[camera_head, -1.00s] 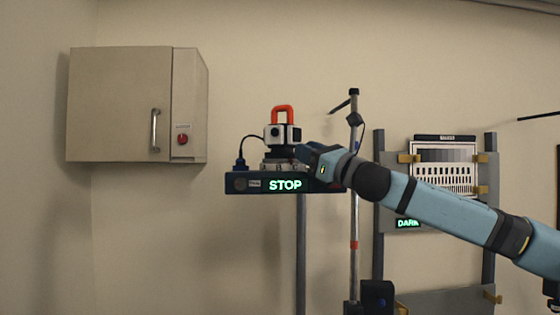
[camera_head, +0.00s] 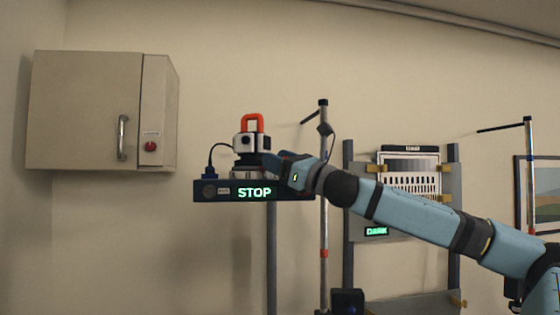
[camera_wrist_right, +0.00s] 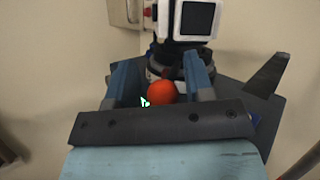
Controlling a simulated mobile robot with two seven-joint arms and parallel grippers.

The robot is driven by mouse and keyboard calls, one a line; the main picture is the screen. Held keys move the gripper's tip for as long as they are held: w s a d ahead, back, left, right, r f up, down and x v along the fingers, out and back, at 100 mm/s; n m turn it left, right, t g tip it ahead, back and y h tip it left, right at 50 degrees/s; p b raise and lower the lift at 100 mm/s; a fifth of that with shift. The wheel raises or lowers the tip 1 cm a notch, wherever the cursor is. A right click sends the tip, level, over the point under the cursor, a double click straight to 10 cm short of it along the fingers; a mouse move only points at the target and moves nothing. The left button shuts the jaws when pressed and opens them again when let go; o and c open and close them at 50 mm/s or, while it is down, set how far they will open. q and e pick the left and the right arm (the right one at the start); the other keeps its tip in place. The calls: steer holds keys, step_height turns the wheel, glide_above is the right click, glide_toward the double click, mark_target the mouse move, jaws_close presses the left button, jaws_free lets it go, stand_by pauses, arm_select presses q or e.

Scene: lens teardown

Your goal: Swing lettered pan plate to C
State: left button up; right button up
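A white and black instrument (camera_head: 249,143) with an orange top handle stands on a round base (camera_head: 248,171) on a dark shelf box (camera_head: 211,191). The box's display (camera_head: 254,192) reads STOP. In the right wrist view the instrument (camera_wrist_right: 196,20) is above a red-orange ball knob (camera_wrist_right: 161,92). My right gripper (camera_wrist_right: 161,85) has a blue finger on each side of the knob. Gaps show beside the knob, so the fingers are open around it. In the head view my right gripper (camera_head: 279,168) is at the base's right side. No plate letters are readable. My left gripper is out of view.
A beige wall cabinet (camera_head: 84,110) with a handle and red knob is at the left. A frame with a striped chart (camera_head: 408,186) and a DARK display (camera_head: 376,231) is at the right. A thin pole (camera_head: 324,210) stands behind my right arm.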

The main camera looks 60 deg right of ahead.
steer(key=shift+r, duration=0.1)
steer(key=shift+s+d+f+b, duration=0.15)
steer(key=shift+s+f+b, duration=0.15)
steer(key=shift+s+b, duration=0.15)
steer(key=b+v, duration=0.7)
steer(key=v, duration=0.5)
steer(key=shift+s, duration=0.4)
